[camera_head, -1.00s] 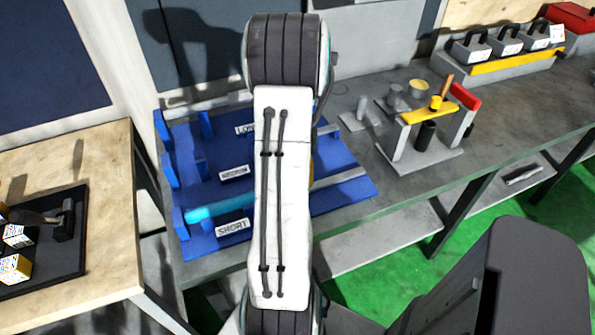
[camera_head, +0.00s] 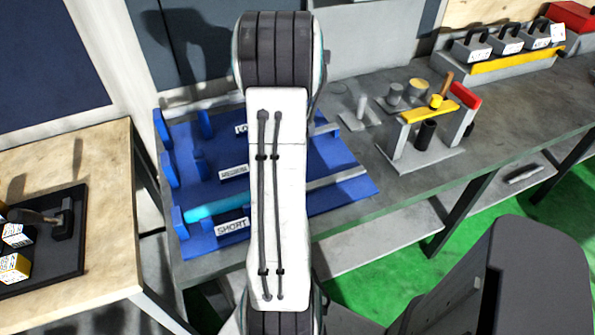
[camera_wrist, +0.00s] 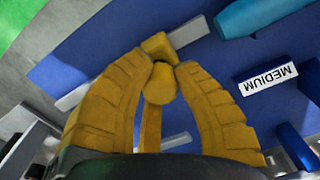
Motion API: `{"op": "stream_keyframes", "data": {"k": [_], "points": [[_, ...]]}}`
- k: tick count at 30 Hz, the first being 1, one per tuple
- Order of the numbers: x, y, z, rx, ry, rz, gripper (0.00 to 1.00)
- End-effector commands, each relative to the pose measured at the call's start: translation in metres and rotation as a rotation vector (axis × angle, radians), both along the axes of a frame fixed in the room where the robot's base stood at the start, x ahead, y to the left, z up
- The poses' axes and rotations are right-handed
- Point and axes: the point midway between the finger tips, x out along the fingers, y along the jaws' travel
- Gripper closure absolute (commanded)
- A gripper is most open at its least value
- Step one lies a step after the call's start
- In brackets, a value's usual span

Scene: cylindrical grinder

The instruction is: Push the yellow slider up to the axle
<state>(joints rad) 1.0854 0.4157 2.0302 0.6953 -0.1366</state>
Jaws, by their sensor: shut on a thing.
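My gripper (camera_wrist: 160,68) shows in the wrist view with its yellow fingers closed around the round knob of the yellow slider (camera_wrist: 159,86). A yellow block of the slider (camera_wrist: 158,46) shows just beyond the fingertips, beside a grey rail. The cyan axle (camera_wrist: 265,12) lies at the upper right of the wrist view, apart from the slider. In the head view the axle (camera_head: 216,207) lies along the SHORT row of the blue fixture (camera_head: 340,195). My arm hides the slider, the gripper and the axle's right part there.
A MEDIUM label (camera_wrist: 267,79) and blue uprights stand to the right in the wrist view. On the grey bench, a grey stand with a yellow bar (camera_head: 428,112) and a red block (camera_head: 465,96) stands right of the fixture. A wooden table (camera_head: 95,165) is at left.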

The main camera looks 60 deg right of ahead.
Motion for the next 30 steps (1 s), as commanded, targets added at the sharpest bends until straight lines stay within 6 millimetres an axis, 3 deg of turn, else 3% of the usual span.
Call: {"op": "stream_keyframes", "data": {"k": [3,8,19,20,28,30], "points": [[0.018,0.021,-0.003,-0.001,-0.001,0.009,1.00],[0.031,0.038,-0.002,0.000,0.000,0.006,1.00],[0.034,0.043,-0.002,0.002,0.002,0.004,1.00],[0.034,0.043,-0.002,0.003,0.002,0.004,0.72],[0.034,0.042,-0.001,0.002,0.001,0.002,0.48],[0.034,0.042,-0.001,0.001,0.001,0.002,0.47]]}}
